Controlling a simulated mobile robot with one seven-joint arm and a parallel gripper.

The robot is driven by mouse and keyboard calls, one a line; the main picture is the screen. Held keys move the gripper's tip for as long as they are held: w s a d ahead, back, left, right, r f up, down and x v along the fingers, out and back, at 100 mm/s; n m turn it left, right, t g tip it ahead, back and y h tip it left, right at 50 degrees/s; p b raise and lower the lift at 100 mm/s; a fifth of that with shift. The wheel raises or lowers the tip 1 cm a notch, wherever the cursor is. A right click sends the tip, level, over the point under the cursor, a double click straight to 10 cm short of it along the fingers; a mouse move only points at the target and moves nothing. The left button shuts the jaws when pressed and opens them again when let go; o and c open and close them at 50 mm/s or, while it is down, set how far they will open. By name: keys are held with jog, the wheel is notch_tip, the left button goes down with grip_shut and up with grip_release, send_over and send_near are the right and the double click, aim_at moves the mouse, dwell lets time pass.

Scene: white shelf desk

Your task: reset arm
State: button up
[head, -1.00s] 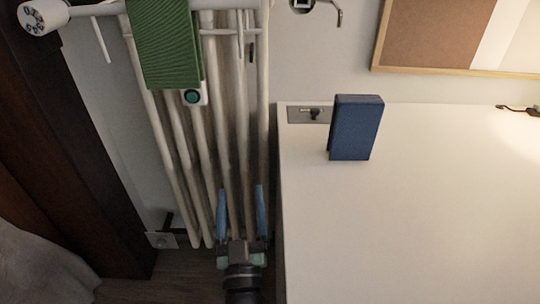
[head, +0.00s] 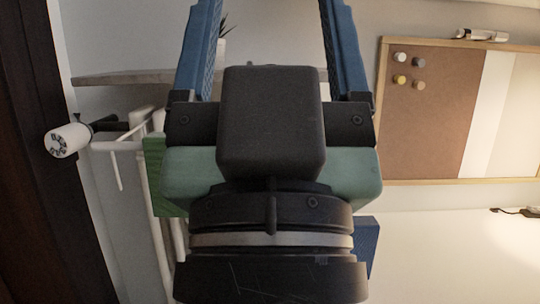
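My gripper (head: 272,45) fills the middle of the head view, close to the camera and pointing up. The fingertips run out of the top of the picture. The gripper's dark body hides much of the radiator and the desk's left part.
A blue box or book (head: 366,246) stands on the white desk (head: 440,255), partly hidden by my gripper. A shelf (head: 120,77) and a corkboard (head: 425,120) are on the wall.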

notch_tip(320, 180, up, 32)
jog(key=p, duration=3)
jog(key=shift+r, duration=0.25)
